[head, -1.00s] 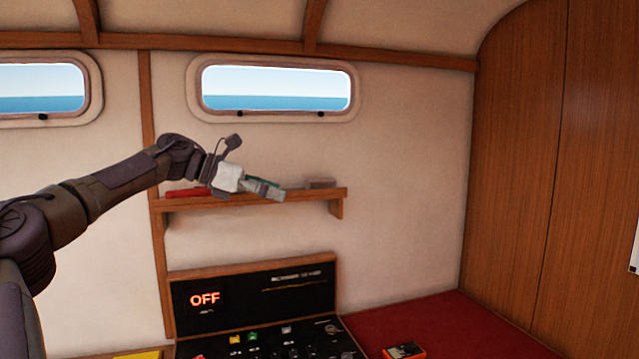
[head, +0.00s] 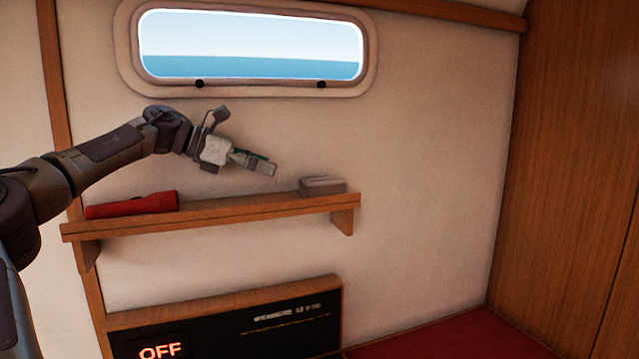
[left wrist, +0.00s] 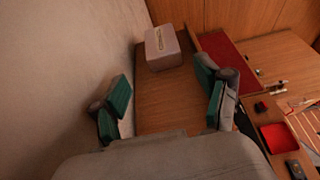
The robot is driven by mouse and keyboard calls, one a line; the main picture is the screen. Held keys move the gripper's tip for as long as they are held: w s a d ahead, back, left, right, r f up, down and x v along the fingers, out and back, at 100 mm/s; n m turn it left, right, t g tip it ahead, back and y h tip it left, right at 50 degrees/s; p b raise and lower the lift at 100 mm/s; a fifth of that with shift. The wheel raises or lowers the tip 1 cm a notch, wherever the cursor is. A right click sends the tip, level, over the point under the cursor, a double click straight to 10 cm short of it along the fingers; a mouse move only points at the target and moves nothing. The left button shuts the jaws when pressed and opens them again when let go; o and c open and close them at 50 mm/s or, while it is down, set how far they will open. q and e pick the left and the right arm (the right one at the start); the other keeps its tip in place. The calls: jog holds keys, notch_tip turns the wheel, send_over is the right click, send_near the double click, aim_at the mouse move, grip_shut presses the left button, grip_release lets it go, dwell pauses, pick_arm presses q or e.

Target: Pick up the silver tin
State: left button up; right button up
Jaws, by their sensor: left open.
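The silver tin (head: 322,186) is a small grey box on the right part of the wooden wall shelf. In the left wrist view the tin (left wrist: 163,48) sits at the far end of the shelf, ahead of and between the fingers. My left gripper (head: 266,165) is open and empty, above the shelf and to the left of the tin, apart from it. Its green-padded fingers (left wrist: 165,100) stand wide apart in the left wrist view. My right gripper is not in view.
A red flashlight (head: 132,205) lies on the left part of the shelf (head: 240,212). The wall with a window (head: 250,45) is close behind. A black panel reading OFF (head: 225,325) is below. A red cushion (head: 425,338) lies lower right.

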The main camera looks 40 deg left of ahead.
aim_at(308, 182)
pick_arm(q)
jog(key=p+x, duration=0.1)
jog(key=x, duration=0.1)
jog(key=shift+w+d+f, duration=0.15)
jog(key=shift+w+d, duration=0.05)
jog(key=shift+w, duration=0.05)
jog(key=p+x, duration=0.2)
jog(key=x, duration=0.3)
jog(key=shift+w+f, duration=0.1)
jog(key=shift+w, duration=0.05)
jog(key=shift+w+d+f, duration=0.15)
jog(key=shift+w+d, duration=0.05)
jog(key=shift+w, duration=0.05)
jog(key=p+x, duration=0.1)
jog(key=x, duration=0.1)
jog(key=p+x, duration=0.2)
jog(key=shift+s+f, duration=0.15)
jog(key=shift+f, duration=0.15)
jog(key=shift+w+d+f+p, duration=0.25)
jog(key=shift+w+p, duration=0.05)
jog(key=shift+w, duration=0.15)
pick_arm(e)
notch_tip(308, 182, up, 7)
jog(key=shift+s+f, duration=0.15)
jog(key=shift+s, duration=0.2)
pick_arm(q)
jog(key=shift+s, duration=0.1)
jog(key=shift+c, duration=0.2)
